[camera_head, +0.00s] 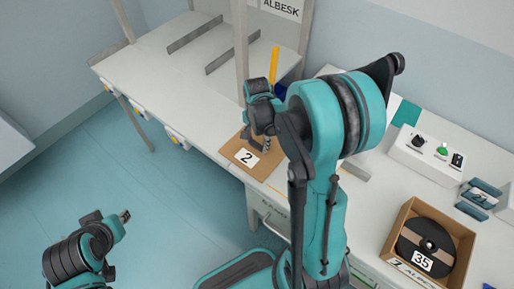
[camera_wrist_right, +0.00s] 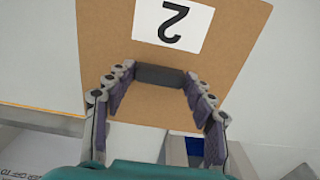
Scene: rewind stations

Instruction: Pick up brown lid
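The brown lid (camera_head: 250,157) is a flat cardboard-coloured panel with a white "2" label, at the front edge of the white bench. The right wrist view shows the lid (camera_wrist_right: 105,35) with its label upside down and a dark block (camera_wrist_right: 160,76) on it. My right gripper (camera_head: 265,141) is over the lid. In its wrist view the right gripper's fingers (camera_wrist_right: 160,82) are spread, with the tips close to either end of the dark block; whether they touch it is unclear. My left gripper (camera_head: 122,216) is at the lower left, away from the bench; its finger gap does not show clearly.
An open cardboard box (camera_head: 459,228) labelled 35 holds a black reel (camera_head: 426,243) on the right. A control box (camera_head: 426,154) with knobs stands behind it. An upright post (camera_head: 240,50) and a yellow strip (camera_head: 274,65) rise behind the lid. The bench's left part is mostly clear.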

